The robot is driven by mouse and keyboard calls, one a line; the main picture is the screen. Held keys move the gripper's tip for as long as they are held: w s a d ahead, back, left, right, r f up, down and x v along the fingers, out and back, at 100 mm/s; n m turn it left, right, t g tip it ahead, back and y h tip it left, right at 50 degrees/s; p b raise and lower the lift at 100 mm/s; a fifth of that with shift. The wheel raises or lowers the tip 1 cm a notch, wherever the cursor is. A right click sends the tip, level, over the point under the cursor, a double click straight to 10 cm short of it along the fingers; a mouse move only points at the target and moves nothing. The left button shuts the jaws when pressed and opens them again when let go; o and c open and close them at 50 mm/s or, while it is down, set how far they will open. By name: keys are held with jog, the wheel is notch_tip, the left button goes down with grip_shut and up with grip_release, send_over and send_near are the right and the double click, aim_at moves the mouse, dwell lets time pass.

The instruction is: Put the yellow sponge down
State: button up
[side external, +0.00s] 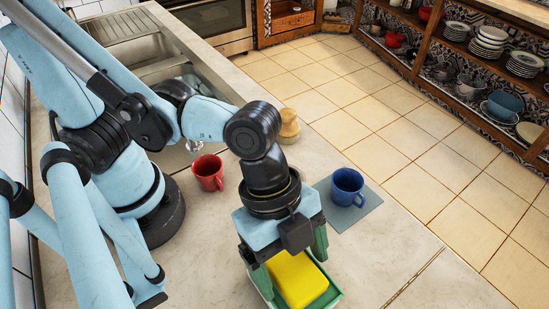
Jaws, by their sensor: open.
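The yellow sponge (298,279) lies flat in a green and white tray (333,291) on the counter at the bottom middle of the side external view. My gripper (290,262) points down over the tray. Its jaws are open, with one green-tipped finger on each side of the sponge. The body of my gripper hides the sponge's far end, and I cannot tell whether a finger touches it.
A blue mug (347,186) stands on a grey mat (366,208) right of my gripper. A red mug (208,172) stands to the left, near the sink (150,48). A wooden object (289,126) stands behind. The counter's right front (440,280) is clear.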

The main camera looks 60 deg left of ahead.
jog(key=shift+r, duration=0.1)
jog(key=v, duration=1.2)
jog(key=w+a+f+n+t+y, duration=0.2)
jog(key=w+a+n+t, duration=0.1)
jog(key=w+a+n, duration=0.4)
jog(key=w+a+f+n+t+y, duration=0.2)
jog(key=w+a+n+t, duration=0.2)
jog(key=w+a+n, duration=0.3)
jog(key=a+n, duration=0.4)
jog(key=a, duration=0.4)
jog(key=shift+f, duration=0.15)
jog(key=shift+o, duration=0.5)
